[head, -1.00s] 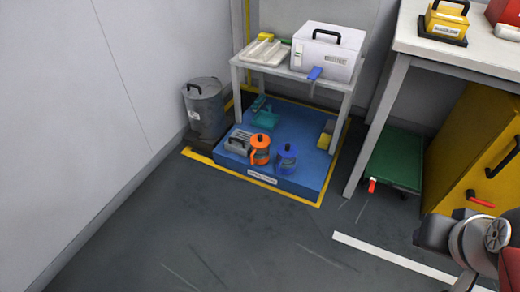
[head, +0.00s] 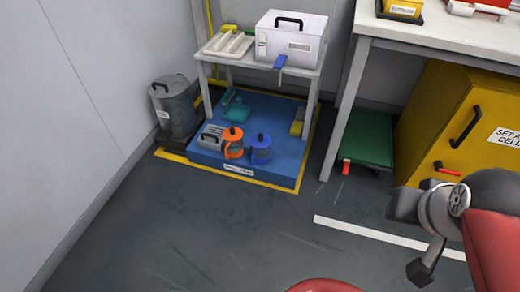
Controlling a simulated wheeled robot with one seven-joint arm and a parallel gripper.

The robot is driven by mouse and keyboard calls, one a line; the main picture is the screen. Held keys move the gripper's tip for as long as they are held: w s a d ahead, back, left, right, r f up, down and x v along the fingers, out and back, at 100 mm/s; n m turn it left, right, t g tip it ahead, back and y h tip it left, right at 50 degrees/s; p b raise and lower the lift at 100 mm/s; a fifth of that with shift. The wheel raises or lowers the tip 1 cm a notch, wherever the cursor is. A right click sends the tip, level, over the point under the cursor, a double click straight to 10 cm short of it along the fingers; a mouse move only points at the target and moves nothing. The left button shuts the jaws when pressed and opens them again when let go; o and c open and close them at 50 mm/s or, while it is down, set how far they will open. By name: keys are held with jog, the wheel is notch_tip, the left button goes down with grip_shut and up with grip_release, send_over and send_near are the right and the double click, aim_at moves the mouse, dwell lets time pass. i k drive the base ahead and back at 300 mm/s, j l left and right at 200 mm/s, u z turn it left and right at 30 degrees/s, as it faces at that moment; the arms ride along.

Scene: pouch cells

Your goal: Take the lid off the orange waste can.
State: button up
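The orange waste can (head: 233,149) is small, with a black knob on its orange lid (head: 233,133) and a handle at its side. It stands upright with the lid on, near the front edge of the blue platform (head: 272,174). A blue can (head: 261,152) of like shape stands close at its right. Part of my arm, with dark and silver pieces, shows at the lower right, well apart from the cans. I cannot make out the fingertips of my gripper there, and nothing is seen held.
A grey lidded bin (head: 176,108) stands left of the platform. A grey ridged box (head: 211,137) sits left of the orange can. A small table (head: 297,73) with a white case (head: 291,38) stands over the platform's back. The floor in front is clear.

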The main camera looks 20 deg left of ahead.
aim_at(232, 134)
jog(key=i+j+u, duration=0.3)
jog(key=i+j, duration=0.3)
jog(key=j, duration=0.3)
jog(key=i+j+u, duration=0.3)
jog(key=i+j, duration=0.4)
jog(key=j, duration=0.1)
